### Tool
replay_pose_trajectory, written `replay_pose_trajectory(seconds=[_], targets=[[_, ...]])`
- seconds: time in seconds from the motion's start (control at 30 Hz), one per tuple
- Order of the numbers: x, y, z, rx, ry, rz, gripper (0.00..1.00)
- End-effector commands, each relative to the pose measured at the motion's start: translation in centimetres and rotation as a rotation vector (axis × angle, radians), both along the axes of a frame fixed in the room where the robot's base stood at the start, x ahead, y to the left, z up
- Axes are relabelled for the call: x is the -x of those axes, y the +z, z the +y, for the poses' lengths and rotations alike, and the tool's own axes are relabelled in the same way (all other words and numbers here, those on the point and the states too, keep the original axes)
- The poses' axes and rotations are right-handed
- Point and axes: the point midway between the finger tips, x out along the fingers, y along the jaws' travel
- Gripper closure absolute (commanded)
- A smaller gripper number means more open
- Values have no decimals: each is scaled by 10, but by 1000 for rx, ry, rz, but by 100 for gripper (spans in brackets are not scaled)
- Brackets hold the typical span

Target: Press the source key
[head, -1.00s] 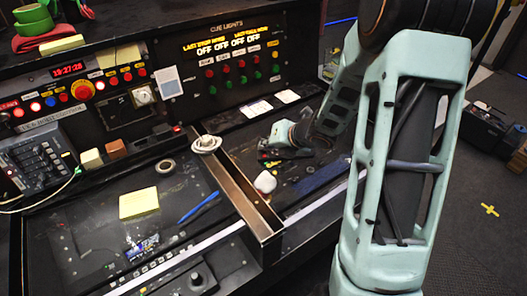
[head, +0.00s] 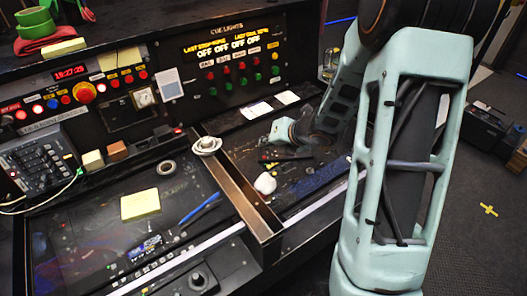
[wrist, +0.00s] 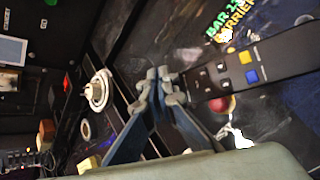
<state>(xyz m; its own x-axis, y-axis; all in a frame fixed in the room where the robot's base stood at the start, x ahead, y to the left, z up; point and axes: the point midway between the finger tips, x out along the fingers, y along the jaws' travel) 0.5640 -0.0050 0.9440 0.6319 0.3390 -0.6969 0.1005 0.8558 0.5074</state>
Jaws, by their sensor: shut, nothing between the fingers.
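A black remote-like handset (wrist: 275,55) with several small keys lies on the right part of the desk in the wrist view. It has a yellow key (wrist: 245,57), a blue key (wrist: 252,76) and pale keys (wrist: 222,68). The key labels are too small to read, so I cannot tell which is the source key. My gripper (wrist: 160,82) is shut and empty, its tips beside the handset's near end; I cannot tell whether they touch it. In the head view my gripper is low over the right desk panel, and its fingers are hard to make out.
A raised brown metal divider (head: 238,195) with a round white knob (head: 207,146) stands left of my gripper. A white lump (head: 265,183) lies near it. A yellow note (head: 140,204) and blue pen (head: 200,209) lie left. The cue-lights panel (head: 230,60) rises behind.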

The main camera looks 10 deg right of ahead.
Motion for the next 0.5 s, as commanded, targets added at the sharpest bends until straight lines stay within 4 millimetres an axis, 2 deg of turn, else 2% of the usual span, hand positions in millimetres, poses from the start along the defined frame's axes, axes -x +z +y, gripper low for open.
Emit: replay_pose_trajectory(seconds=[0.3,0.5], targets=[[0,35,0,1,1,-1,100],[0,49,0,0,-1,-1,100]])
